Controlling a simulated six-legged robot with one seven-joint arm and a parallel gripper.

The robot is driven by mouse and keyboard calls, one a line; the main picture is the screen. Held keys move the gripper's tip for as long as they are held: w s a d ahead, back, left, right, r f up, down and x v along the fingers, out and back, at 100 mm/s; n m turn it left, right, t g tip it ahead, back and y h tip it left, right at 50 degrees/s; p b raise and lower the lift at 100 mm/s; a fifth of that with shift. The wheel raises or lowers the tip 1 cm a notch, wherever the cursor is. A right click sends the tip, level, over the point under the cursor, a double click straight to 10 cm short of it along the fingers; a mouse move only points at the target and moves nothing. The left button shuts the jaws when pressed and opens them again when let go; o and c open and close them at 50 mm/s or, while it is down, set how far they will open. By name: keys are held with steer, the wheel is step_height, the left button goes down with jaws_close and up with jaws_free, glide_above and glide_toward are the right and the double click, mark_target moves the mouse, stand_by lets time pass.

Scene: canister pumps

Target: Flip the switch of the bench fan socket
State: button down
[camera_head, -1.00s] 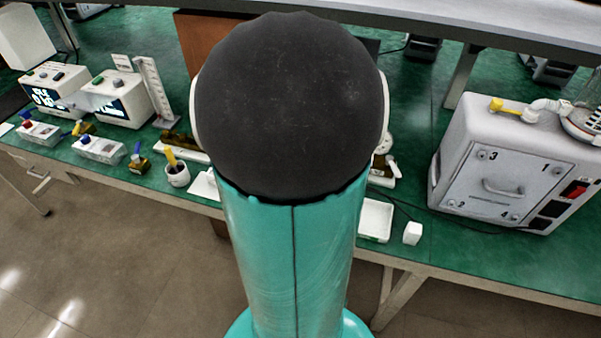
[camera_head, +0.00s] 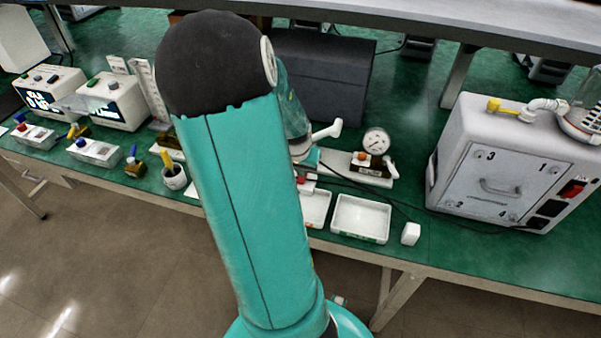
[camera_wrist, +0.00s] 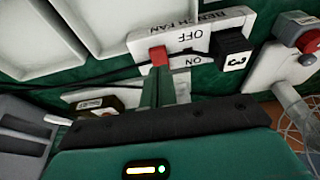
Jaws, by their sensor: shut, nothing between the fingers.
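In the wrist view the bench fan socket (camera_wrist: 197,42) is a white block on the green bench, its lettering upside down, with OFF and ON marks. Its red switch (camera_wrist: 158,57) is at the block's left part. A black plug marked 3 (camera_wrist: 233,52) sits at the block's right end. My gripper (camera_wrist: 162,76) is shut and empty, its narrow teal fingers ending right at the red switch. I cannot tell whether they touch it. The fingers hide part of the socket's near side. In the head view my arm mostly hides the gripper and socket.
White trays (camera_head: 360,219) lie beside the socket area at the bench's front edge. A gauge (camera_head: 376,141) stands behind them. A large white cabinet (camera_head: 499,170) stands at right. Black cables cross the bench. Several switch boxes (camera_head: 95,152) are at left.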

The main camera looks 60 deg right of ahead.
steer(key=shift+f, duration=0.85)
steer(key=shift+a+f, duration=0.1)
steer(key=shift+f, duration=0.15)
steer(key=shift+w+d+r, duration=0.1)
steer(key=shift+d+r, duration=0.2)
steer(key=shift+d, duration=0.45)
